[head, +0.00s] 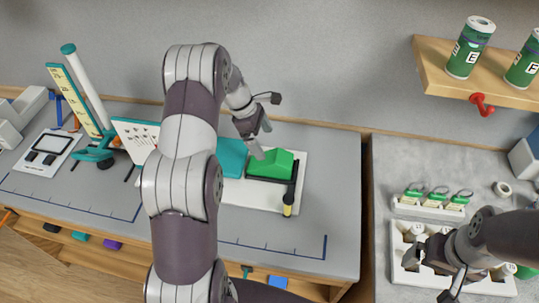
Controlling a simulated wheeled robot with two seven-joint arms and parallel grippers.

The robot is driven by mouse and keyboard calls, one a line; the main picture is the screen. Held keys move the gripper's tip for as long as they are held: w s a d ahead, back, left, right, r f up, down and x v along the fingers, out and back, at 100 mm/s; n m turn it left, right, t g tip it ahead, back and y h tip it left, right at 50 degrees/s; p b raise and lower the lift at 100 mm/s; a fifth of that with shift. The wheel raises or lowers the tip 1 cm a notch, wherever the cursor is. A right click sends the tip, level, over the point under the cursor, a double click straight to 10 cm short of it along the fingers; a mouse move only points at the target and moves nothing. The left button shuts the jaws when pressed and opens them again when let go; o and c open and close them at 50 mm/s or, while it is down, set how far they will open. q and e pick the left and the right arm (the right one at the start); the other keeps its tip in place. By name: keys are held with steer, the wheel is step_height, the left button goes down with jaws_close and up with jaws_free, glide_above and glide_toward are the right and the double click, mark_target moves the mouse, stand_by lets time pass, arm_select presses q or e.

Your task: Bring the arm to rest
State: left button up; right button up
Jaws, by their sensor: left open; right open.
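My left arm (185,180) rises through the middle of the head view and bends over the left bench. My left gripper (262,132) is open and appears empty, above and behind a green block-like object (270,164) in a dark holder on a white board (262,196). I cannot tell whether a fingertip touches the green object. My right gripper (430,276) is open at the lower right, over a white rack (408,283) with white round-topped items. The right arm (500,245) hides part of that rack.
A yellow-scaled stand (80,100), a white tube (88,85) and a white device (48,148) stand at the left. A wooden shelf (440,72) at the upper right holds green canisters (468,48) above a red hook (482,104). A gap separates the two benches. The left bench's right end is clear.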

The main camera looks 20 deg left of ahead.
arm_select(q)
steer(key=shift+v, duration=0.85)
steer(key=shift+w, duration=0.1)
